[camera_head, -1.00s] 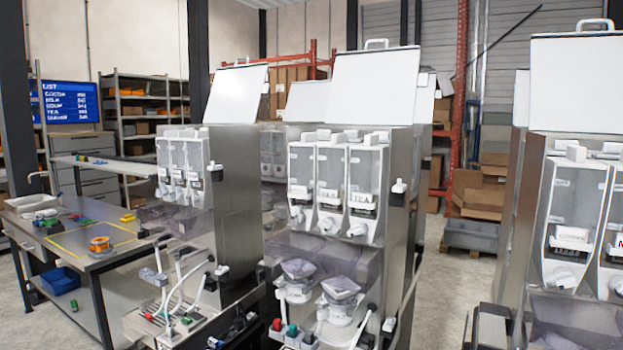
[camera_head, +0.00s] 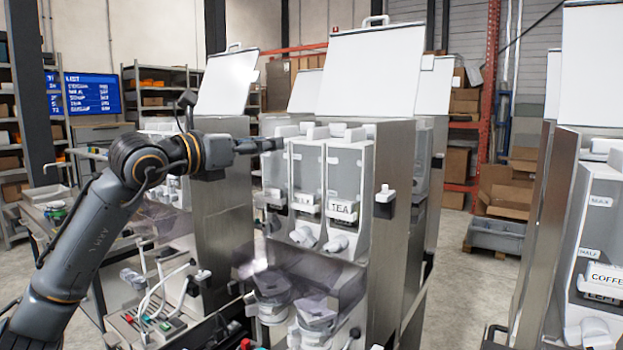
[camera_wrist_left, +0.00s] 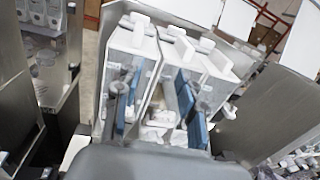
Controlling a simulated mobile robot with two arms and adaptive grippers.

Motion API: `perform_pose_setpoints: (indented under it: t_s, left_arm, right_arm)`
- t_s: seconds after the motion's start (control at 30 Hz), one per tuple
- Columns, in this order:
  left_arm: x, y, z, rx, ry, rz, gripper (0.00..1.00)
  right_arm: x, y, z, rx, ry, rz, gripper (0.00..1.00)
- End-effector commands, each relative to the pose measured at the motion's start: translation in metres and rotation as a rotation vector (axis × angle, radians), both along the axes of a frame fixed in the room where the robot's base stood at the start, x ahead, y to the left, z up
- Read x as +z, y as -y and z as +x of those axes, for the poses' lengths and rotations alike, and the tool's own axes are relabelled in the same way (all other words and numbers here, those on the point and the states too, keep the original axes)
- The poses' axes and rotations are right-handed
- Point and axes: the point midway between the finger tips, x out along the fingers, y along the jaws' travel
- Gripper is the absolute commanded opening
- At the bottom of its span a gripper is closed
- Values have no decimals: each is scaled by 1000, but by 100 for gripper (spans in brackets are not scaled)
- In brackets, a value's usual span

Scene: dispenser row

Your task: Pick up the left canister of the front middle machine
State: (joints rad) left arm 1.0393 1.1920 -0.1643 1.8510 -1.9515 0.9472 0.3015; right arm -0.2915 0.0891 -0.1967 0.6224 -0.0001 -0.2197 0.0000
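The front middle machine (camera_head: 395,200) holds three white canisters with clear fronts side by side. Its left canister (camera_head: 274,172) is partly covered by my left gripper (camera_head: 270,145), which is at its upper front. The middle canister (camera_head: 306,172) and the right canister (camera_head: 347,172), labelled TEA, are in plain view. In the left wrist view, my left gripper (camera_wrist_left: 154,98) has its blue-padded fingers spread apart near the left canister (camera_wrist_left: 127,62). I cannot tell whether a finger touches it. My right gripper is not in view.
The machine's raised white lid (camera_head: 372,82) stands above the canisters. Another machine (camera_head: 222,200) is close on the left, behind my arm. A third machine (camera_head: 592,230) stands at the right, with open floor (camera_head: 465,270) between.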

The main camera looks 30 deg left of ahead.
Motion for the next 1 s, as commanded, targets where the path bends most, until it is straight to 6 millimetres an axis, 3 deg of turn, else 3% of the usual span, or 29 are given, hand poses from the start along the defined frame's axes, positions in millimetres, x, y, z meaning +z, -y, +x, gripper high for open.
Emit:
perform_pose_setpoints:
  t_s: [0.1, 0.2, 0.53, 0.77, 1.0]
  left_arm:
    - [14, -29, -11, 100, -8, 39, 40]
    - [18, -35, -5, 122, -15, 44, 40]
    - [19, -28, 57, 117, -15, 42, 40]
    - [16, -26, 74, 117, -14, 45, 40]
    - [18, -23, 98, 116, -16, 43, 40]
  right_arm:
    - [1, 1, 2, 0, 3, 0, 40]
    - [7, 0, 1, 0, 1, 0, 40]
    - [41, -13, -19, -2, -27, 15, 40]
    - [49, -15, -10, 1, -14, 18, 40]
    - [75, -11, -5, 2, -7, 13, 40]
